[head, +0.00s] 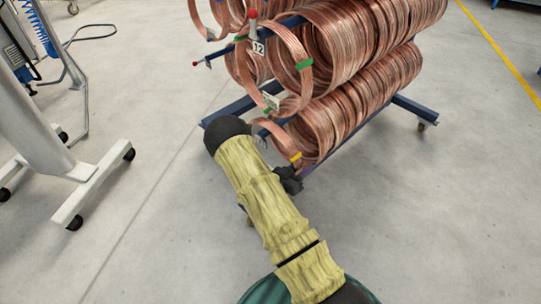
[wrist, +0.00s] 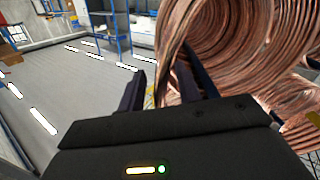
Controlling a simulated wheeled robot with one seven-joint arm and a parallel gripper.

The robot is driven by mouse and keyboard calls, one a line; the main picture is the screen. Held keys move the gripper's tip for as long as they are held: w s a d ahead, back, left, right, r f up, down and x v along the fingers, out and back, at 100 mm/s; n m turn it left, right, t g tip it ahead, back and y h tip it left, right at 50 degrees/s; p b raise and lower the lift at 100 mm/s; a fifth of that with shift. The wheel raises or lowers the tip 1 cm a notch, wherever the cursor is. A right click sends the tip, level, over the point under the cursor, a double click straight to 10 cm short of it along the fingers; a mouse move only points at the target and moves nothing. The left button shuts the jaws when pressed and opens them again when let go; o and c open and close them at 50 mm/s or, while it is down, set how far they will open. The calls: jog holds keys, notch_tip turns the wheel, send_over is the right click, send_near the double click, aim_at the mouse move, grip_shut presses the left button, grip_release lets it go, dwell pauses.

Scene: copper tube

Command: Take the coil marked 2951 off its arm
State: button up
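Copper coils (head: 345,50) hang in tiers on a blue rack in the head view. No number 2951 can be read, so I cannot tell which coil bears it. A white tag (head: 278,100) on a front upper-tier coil is too small to read. My gripper (head: 290,180) is by the front of the lower coils, partly hidden by my wrist. In the wrist view my gripper (wrist: 168,85) has its fingers apart. The edge of a copper coil (wrist: 175,62) shows between them, nearer the right finger, with a visible gap to the left finger. The gripper looks open.
A plate reading 12 (head: 258,47) sits near a red-tipped rack arm (head: 252,14). The rack's blue base (head: 413,108) stands on castors. A white wheeled stand (head: 95,190) is at the left. Bare floor (head: 460,210) lies to the right.

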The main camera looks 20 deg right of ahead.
dwell(0.4)
grip_shut()
jog(key=shift+r, duration=0.15)
jog(key=shift+r+p, duration=0.5)
jog(key=shift+r, duration=0.05)
notch_tip(320, 180, up, 3)
jog(key=shift+f+p, duration=0.1)
jog(key=shift+p, duration=0.85)
jog(key=p+v, duration=0.4)
jog(key=v, duration=1.4)
jog(key=shift+f+p, duration=0.3)
jog(key=shift+p, duration=0.05)
